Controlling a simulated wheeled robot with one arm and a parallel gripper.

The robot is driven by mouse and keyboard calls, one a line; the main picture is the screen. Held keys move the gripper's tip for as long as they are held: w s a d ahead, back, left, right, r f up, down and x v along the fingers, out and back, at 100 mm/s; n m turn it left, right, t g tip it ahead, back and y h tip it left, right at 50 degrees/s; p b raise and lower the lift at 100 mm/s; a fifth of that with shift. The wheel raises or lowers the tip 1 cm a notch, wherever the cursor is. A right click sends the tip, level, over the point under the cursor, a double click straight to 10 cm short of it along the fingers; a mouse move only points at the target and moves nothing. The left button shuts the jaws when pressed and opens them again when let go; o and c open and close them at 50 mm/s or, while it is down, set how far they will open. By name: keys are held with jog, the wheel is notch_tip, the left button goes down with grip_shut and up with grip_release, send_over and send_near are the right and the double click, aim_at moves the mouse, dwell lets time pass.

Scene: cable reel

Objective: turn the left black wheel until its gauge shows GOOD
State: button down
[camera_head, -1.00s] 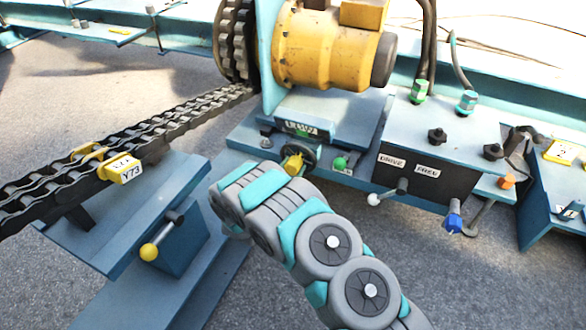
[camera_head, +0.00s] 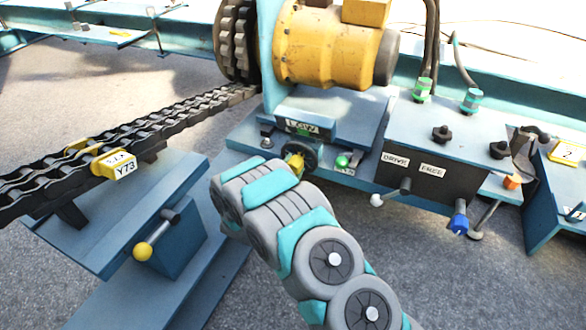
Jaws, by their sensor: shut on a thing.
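The black wheel (camera_head: 311,155) stands on the front of the teal motor mount, below the yellow motor. Its gauge (camera_head: 303,128) sits just above it and reads LOW, with a little green beside the letters. My gripper (camera_head: 295,164) is at the front of the wheel, shut on it. A yellow piece shows at the wheel's middle; I cannot tell whether it belongs to the wheel or to my gripper. My grey and teal arm comes up from the lower right and hides the wheel's lower left part and most of my gripper.
A green knob (camera_head: 343,161) is close to the wheel's right. A chain (camera_head: 150,130) and a yellow-knobbed lever (camera_head: 143,251) are at left.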

jog(key=shift+c, duration=0.3)
grip_release()
jog(key=shift+s, duration=0.1)
jog(key=v, duration=0.7)
jog(key=shift+s, duration=0.3)
jog(key=shift+a, duration=0.1)
dwell(0.9)
